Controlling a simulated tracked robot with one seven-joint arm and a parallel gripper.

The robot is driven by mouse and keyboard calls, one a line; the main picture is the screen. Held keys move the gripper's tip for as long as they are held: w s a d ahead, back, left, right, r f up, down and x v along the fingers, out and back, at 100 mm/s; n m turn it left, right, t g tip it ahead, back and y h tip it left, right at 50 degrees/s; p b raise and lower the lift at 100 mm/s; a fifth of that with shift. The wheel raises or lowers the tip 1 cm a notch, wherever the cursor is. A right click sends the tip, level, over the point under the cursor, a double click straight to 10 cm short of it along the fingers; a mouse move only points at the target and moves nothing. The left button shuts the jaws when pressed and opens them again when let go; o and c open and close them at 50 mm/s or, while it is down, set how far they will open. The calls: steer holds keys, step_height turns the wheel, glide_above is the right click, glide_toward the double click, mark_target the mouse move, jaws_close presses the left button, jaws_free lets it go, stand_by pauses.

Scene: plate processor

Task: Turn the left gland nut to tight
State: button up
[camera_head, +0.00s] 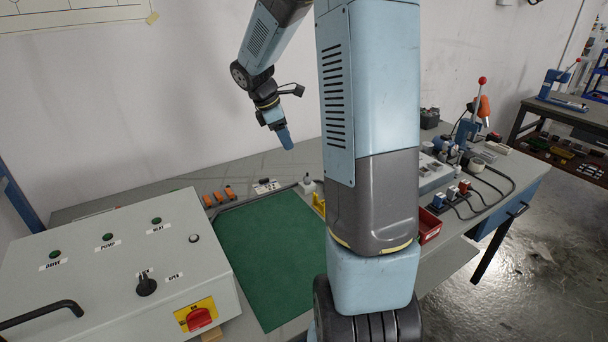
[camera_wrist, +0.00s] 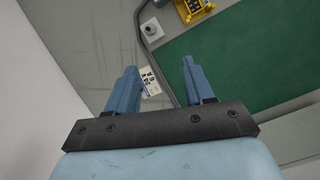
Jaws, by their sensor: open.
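I cannot make out the left gland nut in either view. A grey control box (camera_head: 120,265) stands at the left of the head view, with several small indicators, a black knob (camera_head: 146,286) and a red switch (camera_head: 200,317) on a yellow plate. My gripper (camera_head: 285,138) is raised above the far part of the bench, pointing down. In the wrist view its two blue fingers (camera_wrist: 159,68) are apart with nothing between them. My arm hides part of the bench in the head view.
A green mat (camera_head: 270,260) covers the bench middle. Behind it are several orange pieces (camera_head: 218,196), a small marked card (camera_head: 266,186) and a white bottle (camera_head: 308,186). A yellow part (camera_wrist: 196,10) shows beyond my fingers. A red bin (camera_head: 431,226) stands right of my arm.

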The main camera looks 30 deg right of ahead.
mark_target(306, 177)
steer(key=shift+n+g, duration=0.3)
steer(key=shift+n, duration=0.6)
steer(key=w+x, duration=0.1)
steer(key=x, duration=0.5)
steer(key=w+x, duration=0.1)
steer(key=x, duration=0.5)
steer(key=w+d+x, duration=0.1)
steer(key=x, duration=0.5)
steer(key=shift+r, duration=0.1)
jaws_close()
